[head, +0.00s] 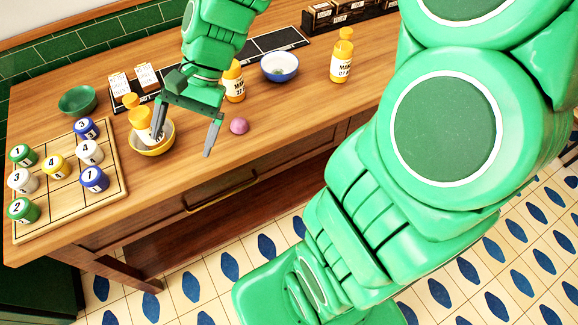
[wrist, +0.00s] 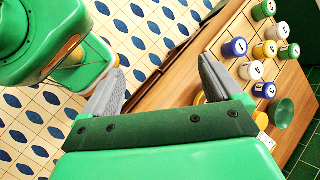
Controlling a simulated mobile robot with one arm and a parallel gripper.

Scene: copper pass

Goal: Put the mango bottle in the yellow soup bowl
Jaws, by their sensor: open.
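An orange-capped bottle with a white label (head: 139,118) stands, slightly tilted, in the yellow soup bowl (head: 155,149) on the counter; its label is too small to read. My gripper (head: 186,143) is open, with its left finger in front of the bowl and bottle and its right finger apart to the right. Nothing shows between the fingers in the wrist view (wrist: 162,85). A yellow edge, perhaps the bowl or bottle, shows beside one finger there. Similar orange bottles stand behind my gripper (head: 234,82) and farther right (head: 342,57).
A wooden board (head: 112,190) with several numbered jars lies at left. Another orange cap (head: 130,100) shows behind the yellow bowl. The front right counter is clear.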

